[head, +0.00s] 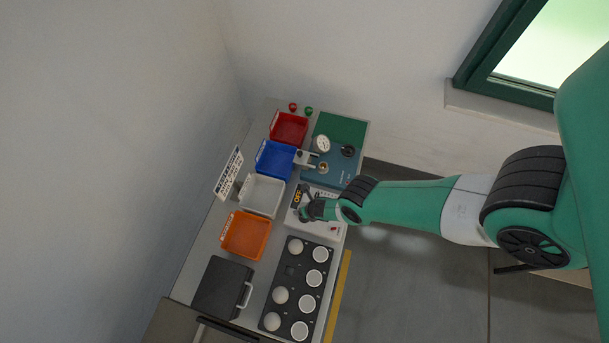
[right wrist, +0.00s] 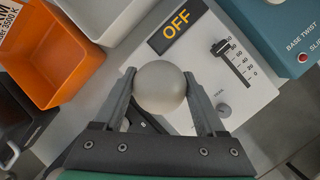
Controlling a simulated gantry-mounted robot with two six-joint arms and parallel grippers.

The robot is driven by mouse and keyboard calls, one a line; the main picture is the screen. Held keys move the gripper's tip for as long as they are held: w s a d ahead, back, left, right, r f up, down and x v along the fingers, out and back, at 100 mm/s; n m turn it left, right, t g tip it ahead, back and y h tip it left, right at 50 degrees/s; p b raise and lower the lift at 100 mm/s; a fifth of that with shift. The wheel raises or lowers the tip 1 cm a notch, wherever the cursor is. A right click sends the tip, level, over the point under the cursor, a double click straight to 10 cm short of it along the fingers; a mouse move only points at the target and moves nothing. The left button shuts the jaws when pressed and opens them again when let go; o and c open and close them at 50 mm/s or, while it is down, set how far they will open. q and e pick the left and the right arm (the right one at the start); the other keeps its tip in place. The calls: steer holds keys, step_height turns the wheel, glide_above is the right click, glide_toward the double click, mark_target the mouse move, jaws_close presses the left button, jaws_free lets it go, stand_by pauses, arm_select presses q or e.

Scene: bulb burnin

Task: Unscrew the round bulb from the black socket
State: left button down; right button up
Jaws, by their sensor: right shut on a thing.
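The round bulb (right wrist: 160,87) is a frosted white globe in the right wrist view. My right gripper (right wrist: 160,98) is shut on it, with one finger on each side. In the head view my right gripper (head: 306,209) comes in from the right and is over the white box (head: 331,217), and the bulb is too small to make out clearly. The black socket is hidden below the bulb and gripper; only a dark part shows beneath. I cannot tell whether the bulb is still seated. My left gripper is in neither view.
The white box carries an OFF display (right wrist: 176,25) and a slider (right wrist: 222,48). A black rack (head: 290,272) with several round white items stands in front. Orange (head: 246,235), white (head: 262,195), blue (head: 276,160) and red (head: 289,128) bins line the left; a black case (head: 220,287) is nearby.

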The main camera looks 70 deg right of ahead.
steer(key=o, duration=1.2)
steer(key=shift+o, duration=0.2)
steer(key=shift+m+h, duration=0.3)
steer(key=shift+m, duration=0.5)
steer(key=shift+f+m+g+h, duration=0.15)
steer(key=shift+m+g+h, duration=0.15)
steer(key=shift+m+g, duration=0.35)
steer(key=m+g+b, duration=0.1)
steer(key=m+b, duration=0.1)
steer(key=m, duration=0.2)
steer(key=m+g+h+b, duration=0.1)
steer(key=m+b, duration=0.1)
steer(key=m, duration=0.2)
steer(key=shift+w+f+g, duration=0.1)
steer(key=shift+f+g, duration=0.1)
steer(key=shift+g, duration=0.05)
steer(key=shift+r+m+g+b, duration=0.15)
steer(key=shift+m+g+b, duration=0.35)
steer(key=shift+m, duration=0.65)
steer(key=shift+s+r+m+g, duration=0.2)
steer(key=shift+m+g, duration=0.2)
steer(key=shift+m, duration=0.5)
